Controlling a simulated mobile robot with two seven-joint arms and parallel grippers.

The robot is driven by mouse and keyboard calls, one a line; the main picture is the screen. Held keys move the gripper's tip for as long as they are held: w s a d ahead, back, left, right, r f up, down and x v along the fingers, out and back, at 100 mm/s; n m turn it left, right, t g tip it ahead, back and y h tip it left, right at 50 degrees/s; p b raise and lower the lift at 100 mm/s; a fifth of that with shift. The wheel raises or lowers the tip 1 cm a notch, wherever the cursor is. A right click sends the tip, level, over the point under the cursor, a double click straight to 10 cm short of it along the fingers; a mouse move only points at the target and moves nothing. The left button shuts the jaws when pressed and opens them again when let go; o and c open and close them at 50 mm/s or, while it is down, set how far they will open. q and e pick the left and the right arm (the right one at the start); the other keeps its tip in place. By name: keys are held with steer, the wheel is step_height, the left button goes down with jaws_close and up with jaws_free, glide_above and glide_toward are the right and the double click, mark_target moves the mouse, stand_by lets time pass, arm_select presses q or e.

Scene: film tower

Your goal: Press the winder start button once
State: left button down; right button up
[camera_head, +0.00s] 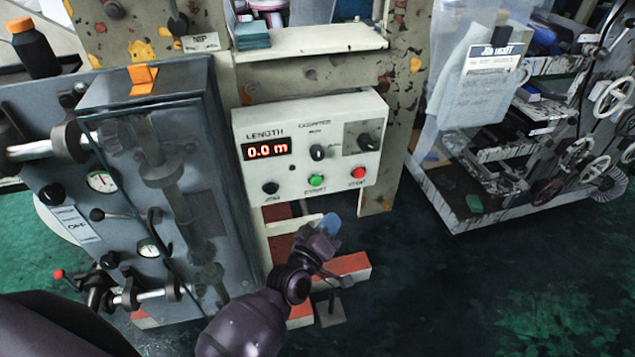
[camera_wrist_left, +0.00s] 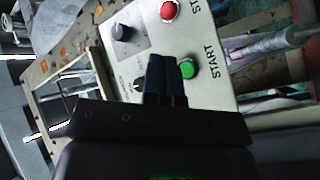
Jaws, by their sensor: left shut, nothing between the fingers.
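The winder control panel (camera_head: 330,108) is a pale box with a red display (camera_head: 267,149) reading 0.0 m. The green start button (camera_head: 316,181) sits on its lower face, between a black knob (camera_head: 271,188) and the red stop button (camera_head: 358,172). My left gripper (camera_head: 329,228) is below the panel in the head view. In the left wrist view its fingers (camera_wrist_left: 166,68) are together and empty, pointing at the panel. The green button (camera_wrist_left: 187,69), labelled START, shows just right of the fingertips, and the red button (camera_wrist_left: 169,10) is above. I cannot tell the exact gap. My right gripper is not in view.
A grey cabinet (camera_head: 190,190) with gauges and levers stands left of the panel. A shelf (camera_head: 310,42) juts out above it. Red and white blocks (camera_head: 345,266) lie below. A rack with handwheels (camera_head: 530,150) stands at right. Dark floor between is clear.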

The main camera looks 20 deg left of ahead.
mark_target(316, 181)
arm_select(q)
steer(key=w+a+b, duration=0.3)
steer(key=w+a, duration=0.1)
steer(key=w, duration=0.3)
steer(key=shift+w+a, duration=0.15)
steer(key=shift+a, duration=0.25)
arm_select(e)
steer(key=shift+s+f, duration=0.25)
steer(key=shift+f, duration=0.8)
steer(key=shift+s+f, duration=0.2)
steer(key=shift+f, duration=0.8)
arm_select(q)
steer(key=shift+w+a, duration=0.25)
steer(key=shift+w, duration=0.1)
